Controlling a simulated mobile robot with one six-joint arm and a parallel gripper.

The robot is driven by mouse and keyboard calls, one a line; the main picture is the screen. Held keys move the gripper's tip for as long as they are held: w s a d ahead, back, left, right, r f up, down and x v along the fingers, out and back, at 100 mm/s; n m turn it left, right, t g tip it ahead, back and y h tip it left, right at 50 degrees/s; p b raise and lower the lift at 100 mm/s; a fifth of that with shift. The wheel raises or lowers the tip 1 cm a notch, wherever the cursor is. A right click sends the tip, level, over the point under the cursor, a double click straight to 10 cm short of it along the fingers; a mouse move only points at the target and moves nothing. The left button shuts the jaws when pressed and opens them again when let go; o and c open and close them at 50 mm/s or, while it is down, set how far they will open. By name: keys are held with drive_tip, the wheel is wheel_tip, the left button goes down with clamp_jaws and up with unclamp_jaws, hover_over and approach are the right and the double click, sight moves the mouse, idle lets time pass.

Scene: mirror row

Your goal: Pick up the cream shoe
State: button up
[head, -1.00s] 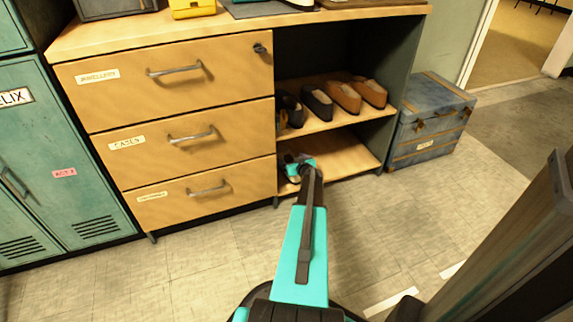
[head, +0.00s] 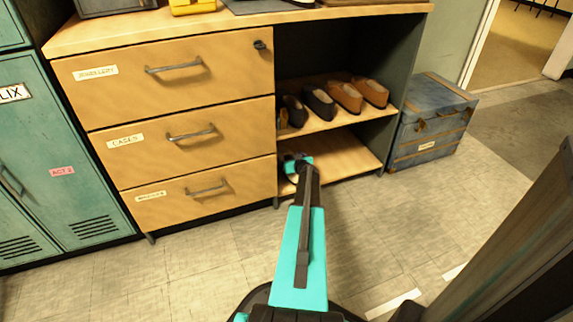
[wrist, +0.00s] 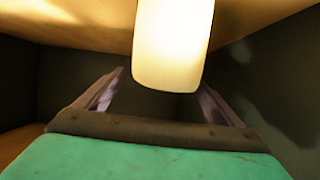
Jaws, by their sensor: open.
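The cream shoe (wrist: 172,45) shows in the wrist view as a smooth, brightly lit, rounded shape coming down from the top edge. Only one end of it is in the picture. My gripper (wrist: 160,85) is open, with one finger on each side below the shoe's end. The shoe's end lies roughly between the fingertips, nearer the right one, and I cannot tell whether either touches it. In the head view my gripper (head: 297,165) is at the left of the cabinet's lower shelf (head: 340,157) and largely hides the shoe there.
Several dark and brown shoes stand on the shelf above, including a brown shoe (head: 345,97). The drawers (head: 190,135) are just left of my gripper. A blue trunk (head: 432,118) stands right of the cabinet. The lower shelf's right side is clear.

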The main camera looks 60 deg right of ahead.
sight(284, 153)
drive_tip(key=shift+f+b+x, duration=0.2)
drive_tip(key=shift+b+x, duration=0.6)
drive_tip(key=shift+x, duration=0.4)
drive_tip(key=shift+w+d+f+b, duration=0.15)
drive_tip(key=shift+w+d+b, duration=0.3)
drive_tip(key=shift+w, duration=0.1)
drive_tip(key=c, duration=1.4)
